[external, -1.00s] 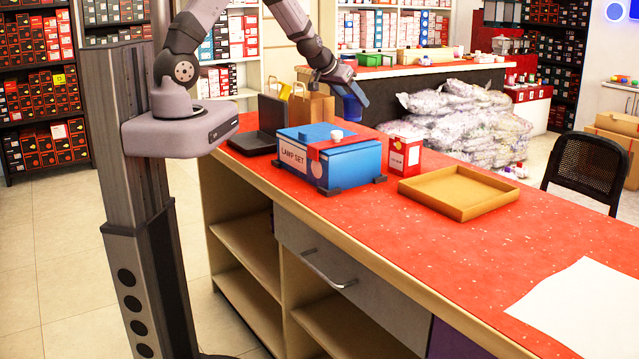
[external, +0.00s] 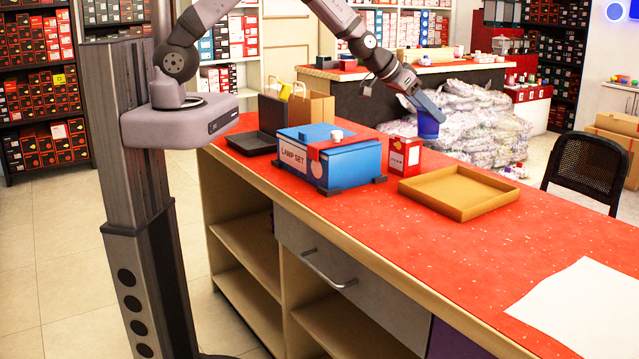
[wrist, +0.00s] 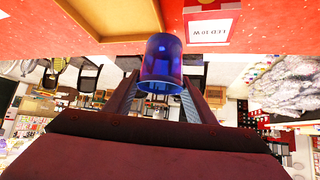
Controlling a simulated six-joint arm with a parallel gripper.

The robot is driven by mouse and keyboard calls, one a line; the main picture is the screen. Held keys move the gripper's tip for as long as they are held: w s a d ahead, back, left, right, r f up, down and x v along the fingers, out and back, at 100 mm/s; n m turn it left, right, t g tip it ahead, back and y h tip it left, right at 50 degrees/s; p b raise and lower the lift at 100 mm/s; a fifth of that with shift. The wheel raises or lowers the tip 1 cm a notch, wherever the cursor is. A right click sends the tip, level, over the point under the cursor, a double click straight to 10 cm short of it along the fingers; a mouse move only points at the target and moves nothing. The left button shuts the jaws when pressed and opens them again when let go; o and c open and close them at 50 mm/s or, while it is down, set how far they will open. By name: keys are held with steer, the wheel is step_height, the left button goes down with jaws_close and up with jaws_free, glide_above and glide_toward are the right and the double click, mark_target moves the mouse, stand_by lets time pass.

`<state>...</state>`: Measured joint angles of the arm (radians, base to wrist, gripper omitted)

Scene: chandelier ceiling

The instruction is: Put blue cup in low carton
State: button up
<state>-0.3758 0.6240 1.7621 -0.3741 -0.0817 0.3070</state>
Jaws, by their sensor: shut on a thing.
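The blue cup (external: 428,124) is held in my gripper (external: 426,108), above the far side of the red counter, just behind and right of the red-and-white box. In the wrist view the cup (wrist: 161,64) sits between the two fingers of my gripper (wrist: 160,90), which are shut on it. The low carton (external: 459,192) is a shallow, empty tan tray on the counter, to the right of the red-and-white box. The cup is apart from the carton, higher and farther back. Part of the carton shows at the top of the wrist view (wrist: 110,38).
A red-and-white box (external: 405,157) stands directly left of the carton. A blue lamp-set box (external: 330,158) and a dark laptop-like item (external: 262,130) are farther left. White paper (external: 575,305) lies at the front right. The counter between carton and paper is clear.

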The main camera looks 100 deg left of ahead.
steer(key=w+d+m+h, duration=0.2)
steer(key=w+d+m, duration=0.1)
steer(key=w+d, duration=0.65)
steer(key=b, duration=0.2)
glide_above(464, 192)
step_height(464, 192, down, 6)
steer(key=shift+d+f+b, duration=0.1)
steer(key=shift+f+b, duration=0.5)
steer(key=shift+f, duration=0.1)
steer(key=shift+f+b, duration=1.65)
steer(key=shift+f, duration=0.1)
steer(key=shift+f, duration=0.15)
steer(key=o, duration=1)
steer(key=shift+o, duration=0.2)
